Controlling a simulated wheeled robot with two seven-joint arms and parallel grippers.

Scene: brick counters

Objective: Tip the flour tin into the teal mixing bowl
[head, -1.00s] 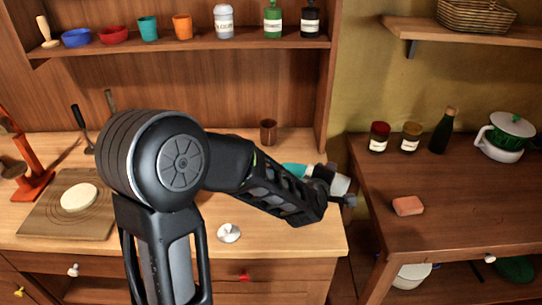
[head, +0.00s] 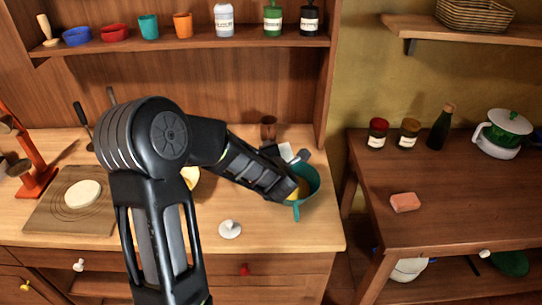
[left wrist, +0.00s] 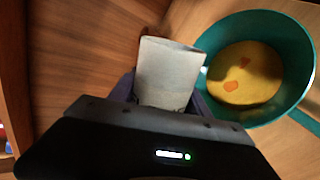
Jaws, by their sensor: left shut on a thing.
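The teal mixing bowl (head: 315,190) stands on the wooden counter at its right end, partly covered by my left forearm. In the left wrist view the teal bowl (left wrist: 309,62) is at the right, with a yellow content and orange patches inside. My left gripper (head: 293,157) is shut on a pale grey-white tin (head: 285,150), just behind the bowl's far-left rim. In the left wrist view the tin (left wrist: 168,72) sits between the fingers, to the left of the bowl. Its label and opening do not show clearly, and I cannot tell how far it is tilted. My right gripper is out of view.
A brown cup (head: 268,127) stands at the back of the counter near the tin. A yellow item (head: 191,177) is partly hidden behind my arm. A small white knobbed object (head: 230,229) lies in front. A second table (head: 450,215) stands at the right, across a gap.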

